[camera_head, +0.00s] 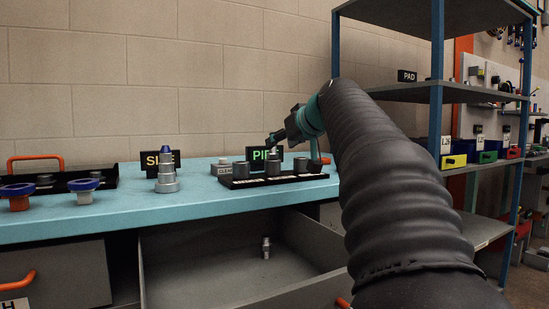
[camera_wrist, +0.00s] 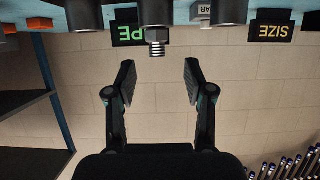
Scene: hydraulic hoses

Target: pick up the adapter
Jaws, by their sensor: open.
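A small silver threaded adapter (camera_wrist: 156,42) shows in the upside-down wrist view, against the middle one of the dark cylinders (camera_wrist: 155,12). It seems to stand upright on that cylinder; their contact is hard to make out. My gripper (camera_wrist: 158,68) is open and empty, with one finger on each side of the adapter's line. The adapter lies just past the fingertips, between them in the picture. In the head view my gripper (camera_head: 273,142) is small and dark, above the black tray (camera_head: 290,180) by the PIPE sign (camera_head: 257,154). Exact depth there is unclear.
A stepped silver cone (camera_head: 166,172) stands left of the tray. A small metal fitting (camera_head: 265,248) stands in the open drawer (camera_head: 190,270) below. Orange-and-blue pieces (camera_head: 84,190) are at left. A shelf rack (camera_head: 436,110) stands at right, close to my arm.

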